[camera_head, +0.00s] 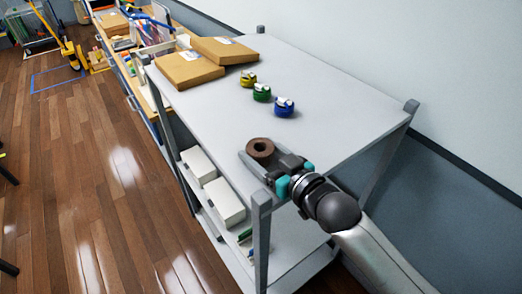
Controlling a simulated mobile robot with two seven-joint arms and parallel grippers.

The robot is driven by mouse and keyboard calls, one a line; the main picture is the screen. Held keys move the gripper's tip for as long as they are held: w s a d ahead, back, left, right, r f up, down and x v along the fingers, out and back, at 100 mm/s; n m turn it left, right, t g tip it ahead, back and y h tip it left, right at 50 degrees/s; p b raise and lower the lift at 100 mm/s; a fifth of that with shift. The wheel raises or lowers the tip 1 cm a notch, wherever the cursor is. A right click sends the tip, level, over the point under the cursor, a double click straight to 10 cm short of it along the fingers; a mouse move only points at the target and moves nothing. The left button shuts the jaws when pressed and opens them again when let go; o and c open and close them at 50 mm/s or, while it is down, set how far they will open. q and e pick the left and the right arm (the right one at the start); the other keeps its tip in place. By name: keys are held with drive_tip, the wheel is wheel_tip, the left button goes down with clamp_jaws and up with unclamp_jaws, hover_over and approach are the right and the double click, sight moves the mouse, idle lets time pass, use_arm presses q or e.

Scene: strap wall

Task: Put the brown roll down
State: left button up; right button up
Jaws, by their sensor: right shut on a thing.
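The brown roll (260,147) is at the near part of the grey shelf top (325,95), close to its front left edge. My right gripper (267,164) reaches in from the lower right and is shut on the brown roll. Whether the roll touches the shelf top or is held just above it, I cannot tell. My left gripper does not show.
Yellow (248,79), green (262,93) and blue (284,107) rolls stand in a line beyond the brown roll. Cardboard boxes (188,69) lie at the far left. Corner posts (261,215) rise at the edges. The right side of the top is clear.

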drive_tip(key=o, duration=1.1)
drive_tip(key=shift+f, duration=0.1)
drive_tip(key=shift+s+d+r, duration=0.1)
drive_tip(key=shift+r, duration=0.1)
drive_tip(key=v, duration=1)
drive_tip(key=shift+s, duration=0.15)
drive_tip(key=shift+s+d+r, duration=0.15)
drive_tip(key=shift+s+d, duration=0.3)
drive_tip(key=shift+s, duration=0.1)
